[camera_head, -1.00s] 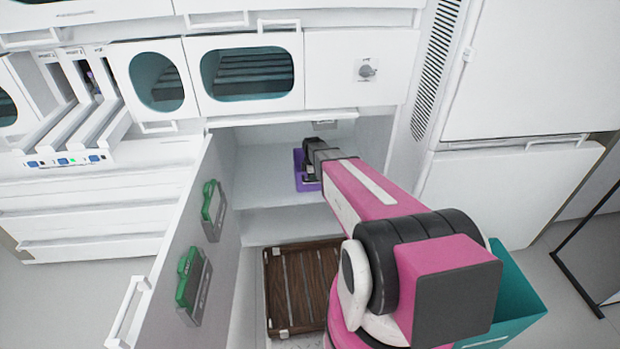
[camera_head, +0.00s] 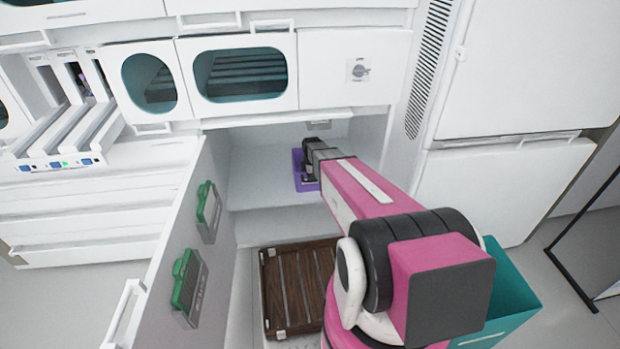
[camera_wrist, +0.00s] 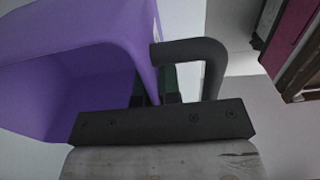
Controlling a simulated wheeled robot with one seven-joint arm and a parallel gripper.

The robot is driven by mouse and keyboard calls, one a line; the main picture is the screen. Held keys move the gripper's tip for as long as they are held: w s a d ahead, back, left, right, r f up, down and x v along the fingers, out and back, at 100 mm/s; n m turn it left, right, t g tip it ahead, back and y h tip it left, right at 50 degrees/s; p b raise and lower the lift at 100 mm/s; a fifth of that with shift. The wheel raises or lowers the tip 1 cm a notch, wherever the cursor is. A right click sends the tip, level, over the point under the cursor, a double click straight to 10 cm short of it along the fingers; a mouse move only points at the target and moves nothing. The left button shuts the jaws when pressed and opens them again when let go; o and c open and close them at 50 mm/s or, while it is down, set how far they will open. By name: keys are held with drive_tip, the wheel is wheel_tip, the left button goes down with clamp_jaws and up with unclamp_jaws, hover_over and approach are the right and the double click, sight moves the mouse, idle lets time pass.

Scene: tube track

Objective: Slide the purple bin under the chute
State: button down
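The purple bin (camera_head: 298,172) sits on the white shelf inside the open lower cabinet, mostly behind my gripper in the head view. The wrist view shows its purple wall (camera_wrist: 60,85) close up at the left, with its open side visible. My gripper (camera_head: 307,158) reaches into the cabinet at the bin. In the wrist view the dark fingers (camera_wrist: 155,88) are close together, with the bin's edge between them. A curved black piece stands beside the bin wall. A small grey fitting, perhaps the chute (camera_head: 319,125), is under the cabinet's top edge.
The cabinet door (camera_head: 190,235) stands open on the left, with green-topped holders on it. A brown slatted crate (camera_head: 297,285) lies below the shelf. A teal bin (camera_head: 510,295) stands at the right. The shelf left of the purple bin is clear.

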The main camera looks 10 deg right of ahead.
drive_tip(key=shift+s+d, duration=0.2)
drive_tip(key=shift+d, duration=1.55)
drive_tip(key=shift+s+d, duration=0.1)
drive_tip(key=shift+d, duration=0.3)
drive_tip(key=c, duration=1.2)
unclamp_jaws()
drive_tip(key=shift+c, duration=0.2)
drive_tip(key=shift+r, duration=0.1)
drive_tip(key=shift+r, duration=3.45)
